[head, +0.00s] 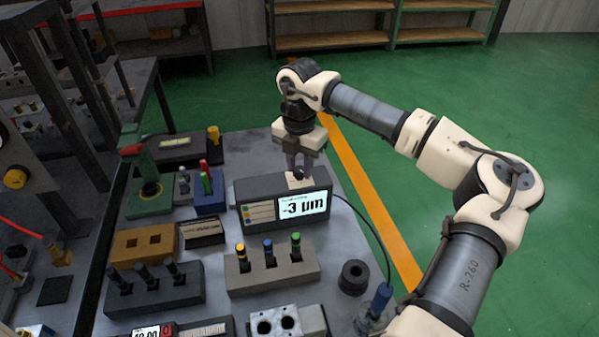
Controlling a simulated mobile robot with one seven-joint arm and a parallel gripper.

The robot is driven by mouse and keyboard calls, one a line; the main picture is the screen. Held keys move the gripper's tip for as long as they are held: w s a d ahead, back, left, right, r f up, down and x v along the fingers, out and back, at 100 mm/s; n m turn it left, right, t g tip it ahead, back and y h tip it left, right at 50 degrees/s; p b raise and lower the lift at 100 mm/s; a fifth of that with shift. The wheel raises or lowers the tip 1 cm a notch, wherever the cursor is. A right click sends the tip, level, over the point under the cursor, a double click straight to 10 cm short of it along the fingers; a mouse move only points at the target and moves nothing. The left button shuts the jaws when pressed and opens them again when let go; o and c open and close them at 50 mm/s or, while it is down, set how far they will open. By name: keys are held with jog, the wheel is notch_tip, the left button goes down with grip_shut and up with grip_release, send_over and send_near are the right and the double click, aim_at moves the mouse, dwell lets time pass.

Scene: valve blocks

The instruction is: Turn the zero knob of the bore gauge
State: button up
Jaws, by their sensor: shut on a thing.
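The bore gauge readout (258,213) is a dark box near the table's right edge, and its lit screen (303,206) reads -3 µm. The zero knob (299,174) is a small dark knob on top of the box, on a pale patch. My gripper (301,170) points down from above, its fingers around the knob and shut on it. The fingers partly cover the knob, so its turn angle cannot be told. A cable runs from the box to a blue-handled probe (381,298) at the lower right.
A grey block with three colour-topped plugs (270,276) stands in front of the box. A black ring (354,277), a two-bore block (275,325) and a dark rack (153,291) are nearby. A green stand (150,190) is at left. Green floor lies clear to the right.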

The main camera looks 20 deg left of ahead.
aim_at(299, 169)
jog(key=n+b, duration=0.3)
jog(key=n, duration=0.1)
jog(key=shift+f, duration=0.1)
jog(key=shift+n+b, duration=0.75)
jog(key=shift+n, duration=1.05)
jog(key=shift+r, duration=0.2)
jog(key=o, duration=1)
jog(key=shift+c, duration=0.2)
jog(key=shift+f, duration=0.1)
notch_tip(299, 169, up, 14)
jog(key=b, duration=0.2)
jog(key=shift+f, duration=0.1)
